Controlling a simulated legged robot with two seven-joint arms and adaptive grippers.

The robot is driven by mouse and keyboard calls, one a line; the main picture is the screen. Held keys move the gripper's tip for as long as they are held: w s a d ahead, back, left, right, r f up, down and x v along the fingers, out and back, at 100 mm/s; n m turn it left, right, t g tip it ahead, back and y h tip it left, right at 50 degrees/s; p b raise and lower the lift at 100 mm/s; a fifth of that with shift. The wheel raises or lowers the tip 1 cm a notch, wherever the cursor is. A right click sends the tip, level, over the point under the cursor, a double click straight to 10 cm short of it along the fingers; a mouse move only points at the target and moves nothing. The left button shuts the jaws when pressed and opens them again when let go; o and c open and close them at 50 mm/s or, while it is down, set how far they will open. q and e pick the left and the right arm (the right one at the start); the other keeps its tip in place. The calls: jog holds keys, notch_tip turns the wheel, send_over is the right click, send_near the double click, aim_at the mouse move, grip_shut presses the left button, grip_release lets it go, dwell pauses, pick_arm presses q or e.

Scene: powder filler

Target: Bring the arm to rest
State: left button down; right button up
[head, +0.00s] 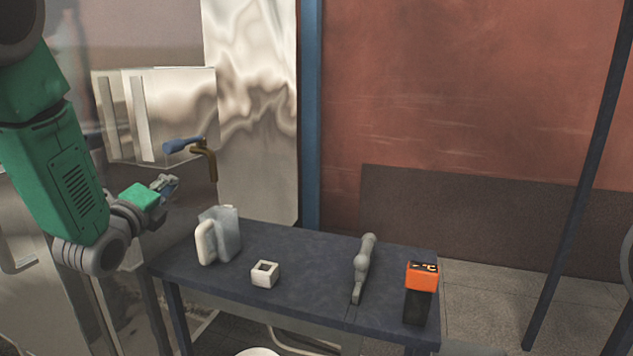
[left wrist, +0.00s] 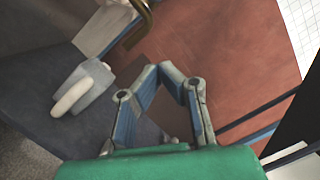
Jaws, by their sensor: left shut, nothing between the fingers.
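My left gripper (head: 166,184) is raised at the left end of the dark table (head: 310,255), to the left of a jug and apart from it. In the left wrist view its two fingers (left wrist: 164,72) meet at the tips, with nothing between them. The arm comes in from the left, its green link hanging down and its forearm bent toward the table. My right gripper is not in view; only a bit of dark link shows at the right edge.
The pale jug (head: 226,232) stands under the brass tap with a blue handle (head: 184,145). A white square block (head: 265,274), a grey tool (head: 364,266) and an orange-and-black device (head: 421,290) are on the table. A dark slanted post (head: 580,190) stands at the right.

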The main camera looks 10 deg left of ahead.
pick_arm(q)
jog(key=s+d+f+n+g+b, duration=0.1)
jog(key=s+d+f+n+g, duration=0.25)
jog(key=f, duration=0.75)
jog(key=s+d+f+n+g+h+b, duration=0.1)
jog(key=s+d+f+n+g, duration=0.25)
jog(key=f, duration=0.65)
jog(key=s+d+f+n+g+b, duration=0.15)
jog(key=s+f+n, duration=0.3)
jog(key=f, duration=0.65)
jog(key=s+d+f+n+g, duration=0.2)
jog(key=s+f, duration=0.3)
jog(key=s, duration=0.4)
jog(key=s+d+f+n+g+b, duration=0.1)
jog(key=s+d+f+n+g, duration=0.2)
jog(key=s, duration=0.6)
jog(key=s+d+f+n+g+h+b, duration=0.1)
jog(key=s+d+f+n+g, duration=0.2)
jog(key=s+f+n+g, duration=0.2)
jog(key=shift+s+f, duration=1.5)
jog(key=shift+s, duration=0.55)
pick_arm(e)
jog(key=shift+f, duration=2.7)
